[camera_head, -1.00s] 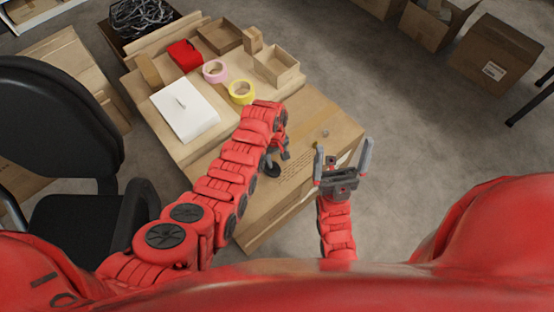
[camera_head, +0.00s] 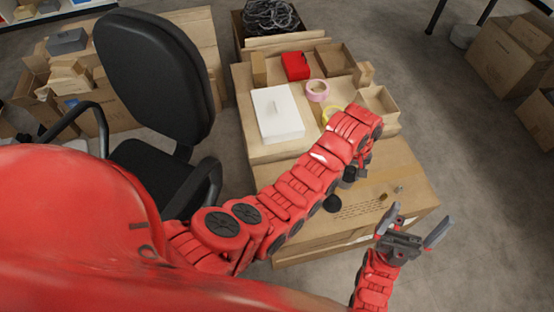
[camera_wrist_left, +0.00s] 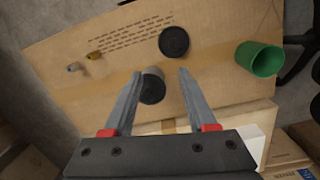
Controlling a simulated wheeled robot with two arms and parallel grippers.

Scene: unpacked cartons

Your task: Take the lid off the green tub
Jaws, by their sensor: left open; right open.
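The green tub (camera_wrist_left: 260,58) is on the carton top at the right of the left wrist view. Its round dark green face looks like an open mouth. In the head view I cannot make it out. A flat black disc, perhaps a lid (camera_wrist_left: 173,42), lies apart from the tub; it also shows in the head view (camera_head: 332,203). My left gripper (camera_wrist_left: 160,73) is open, pointing at a grey canister with a black top (camera_wrist_left: 152,90) that shows between its fingers; I cannot tell if they touch. My right gripper (camera_head: 414,224) is open and empty by the carton's right edge.
The large carton (camera_head: 320,240) also carries two small items, one brassy (camera_wrist_left: 94,55) and one grey (camera_wrist_left: 74,67). Behind are a white box (camera_head: 278,114), pink tape (camera_head: 317,85), yellow tape (camera_head: 326,112) and a red object (camera_head: 296,66). A black chair (camera_head: 155,75) stands left.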

